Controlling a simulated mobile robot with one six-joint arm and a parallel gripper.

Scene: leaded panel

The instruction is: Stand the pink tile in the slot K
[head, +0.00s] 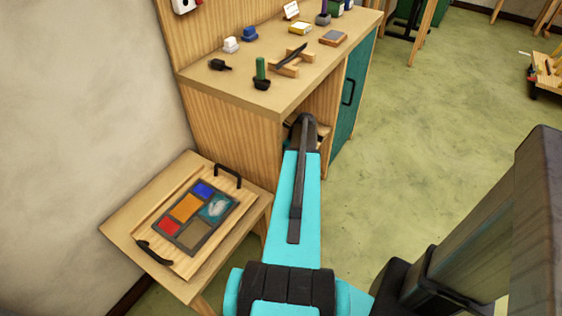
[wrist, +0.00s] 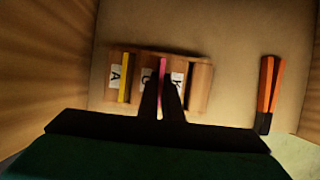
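In the wrist view a wooden rack (wrist: 200,75) stands on a shelf, with white labels: A at the left, a partly hidden one in the middle and K (wrist: 178,79) at the right. A yellow tile (wrist: 125,77) stands upright beside the A label. The thin pink tile (wrist: 163,70) is upright between the dark fingers of my gripper (wrist: 160,86), which look closed on it. It lines up with the gap between the middle label and K; whether it touches the rack cannot be told. A dark slot right of K looks empty. In the head view my arm hides the gripper.
An orange-handled tool (wrist: 268,90) lies right of the rack. Wooden walls close in on both sides. In the head view my arm reaches into the open side of a workbench (head: 240,90); a low table (head: 125,225) with a leaded panel (head: 196,217) stands left.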

